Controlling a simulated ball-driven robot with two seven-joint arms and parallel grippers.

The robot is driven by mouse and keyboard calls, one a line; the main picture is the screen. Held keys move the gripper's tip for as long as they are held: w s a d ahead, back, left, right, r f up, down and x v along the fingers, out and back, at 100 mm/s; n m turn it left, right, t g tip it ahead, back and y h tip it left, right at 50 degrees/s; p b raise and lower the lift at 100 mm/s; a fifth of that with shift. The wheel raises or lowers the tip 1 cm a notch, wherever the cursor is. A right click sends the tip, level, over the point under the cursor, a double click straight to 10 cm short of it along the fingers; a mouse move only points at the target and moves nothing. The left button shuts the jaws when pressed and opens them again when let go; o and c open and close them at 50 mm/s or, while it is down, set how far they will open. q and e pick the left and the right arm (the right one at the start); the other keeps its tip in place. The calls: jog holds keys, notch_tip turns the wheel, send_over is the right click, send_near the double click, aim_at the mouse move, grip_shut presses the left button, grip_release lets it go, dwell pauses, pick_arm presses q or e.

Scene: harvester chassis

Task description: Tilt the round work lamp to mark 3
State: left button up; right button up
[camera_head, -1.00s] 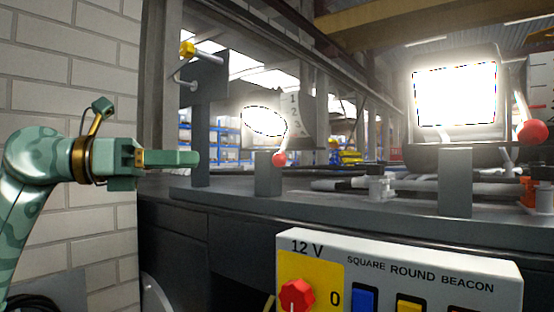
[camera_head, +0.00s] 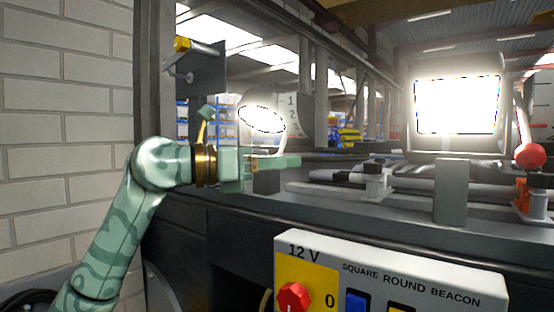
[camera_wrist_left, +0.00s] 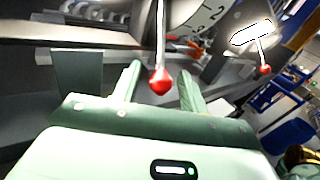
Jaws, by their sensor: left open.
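The round work lamp (camera_head: 262,119) is lit, left of centre in the head view. Its scale plate (camera_head: 291,104) stands just behind it, with 1 and 2 readable; I cannot read which mark the lamp stands at. My left gripper (camera_head: 278,162) is below the lamp, hiding the lever's red ball in the head view. In the left wrist view the red ball (camera_wrist_left: 160,82) hangs from its rod between the two open fingers of my left gripper (camera_wrist_left: 160,78). I cannot tell whether they touch it. My right gripper is not in view.
A lit square lamp (camera_head: 455,106) with its own red lever ball (camera_head: 530,156) stands at the right. The switch box (camera_head: 400,280) is in front. A grey post (camera_head: 451,190) rises below the square lamp. A bracket with a yellow knob (camera_head: 182,45) is above left.

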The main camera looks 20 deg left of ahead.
pick_arm(q)
grip_shut()
jog(key=s+r+y+p, duration=0.1)
jog(key=p, duration=0.1)
jog(key=s+a+r+n+g+p, duration=0.1)
jog(key=p, duration=0.1)
jog(key=shift+s+r+y, duration=0.35)
jog(key=shift+y, duration=0.05)
grip_release()
jog(key=shift+s, duration=0.2)
